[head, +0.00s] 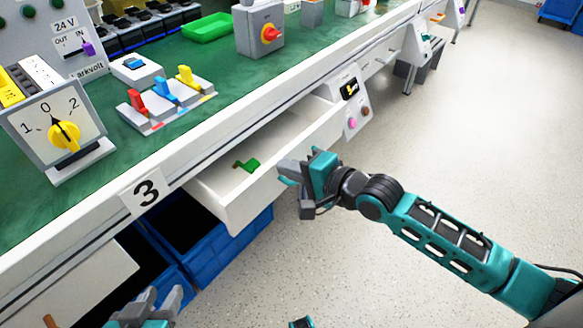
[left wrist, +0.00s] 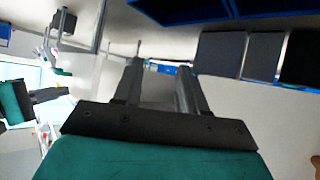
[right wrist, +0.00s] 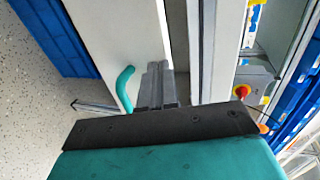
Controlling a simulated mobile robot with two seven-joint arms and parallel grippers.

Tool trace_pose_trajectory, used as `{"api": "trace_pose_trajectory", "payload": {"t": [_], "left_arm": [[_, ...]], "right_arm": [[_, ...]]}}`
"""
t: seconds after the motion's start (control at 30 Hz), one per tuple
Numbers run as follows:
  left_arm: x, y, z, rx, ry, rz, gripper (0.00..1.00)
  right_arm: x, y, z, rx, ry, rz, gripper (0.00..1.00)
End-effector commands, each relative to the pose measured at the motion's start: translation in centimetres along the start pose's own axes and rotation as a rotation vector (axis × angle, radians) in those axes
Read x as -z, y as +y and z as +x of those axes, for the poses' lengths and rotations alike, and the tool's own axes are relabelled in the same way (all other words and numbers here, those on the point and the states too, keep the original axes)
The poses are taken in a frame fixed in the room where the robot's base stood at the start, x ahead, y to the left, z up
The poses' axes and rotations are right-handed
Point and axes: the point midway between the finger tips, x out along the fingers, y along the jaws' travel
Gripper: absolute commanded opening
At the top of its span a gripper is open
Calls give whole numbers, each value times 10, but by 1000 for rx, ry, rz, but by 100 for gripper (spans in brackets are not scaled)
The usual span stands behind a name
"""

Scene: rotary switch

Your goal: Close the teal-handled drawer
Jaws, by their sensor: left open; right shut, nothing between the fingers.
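The drawer (head: 240,205) under the green bench top is pulled out, with a green piece (head: 246,165) lying inside. Its teal handle (right wrist: 123,90) shows on the white front in the right wrist view; in the head view it is mostly hidden by my right gripper (head: 285,170). My right gripper is shut and empty at the drawer front. In the right wrist view its fingertips (right wrist: 158,66) are just right of the handle, close to the front's edge; contact is unclear. My left gripper (head: 160,297) is open and empty, low at the bottom left, away from the drawer.
Blue bins (head: 185,245) stand beneath the bench. Another white drawer front (head: 75,285) is at lower left. A rotary switch (head: 62,135), coloured levers (head: 165,97) and a red-knob box (head: 260,28) stand on the bench. The floor (head: 460,110) to the right is clear.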

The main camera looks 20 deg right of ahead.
Motion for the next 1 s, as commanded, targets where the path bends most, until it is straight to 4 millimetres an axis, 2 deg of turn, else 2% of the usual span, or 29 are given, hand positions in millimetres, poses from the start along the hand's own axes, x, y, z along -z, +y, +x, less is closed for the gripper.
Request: {"api": "trace_pose_trajectory", "payload": {"t": [0.17,0.3,0.43,0.6,1.0], "left_arm": [[7,-2,-4,6,7,2,41],[4,-5,-4,13,1,5,41],[1,-7,-3,16,-5,6,41],[1,-7,-4,16,-3,6,41],[4,-5,-5,13,0,6,41]], "right_arm": [[1,-15,33,5,3,5,0],[1,-22,62,4,3,5,0],[0,-26,80,1,1,3,0],[-1,-28,86,0,-1,0,0],[-1,-30,86,6,-1,2,0]]}}
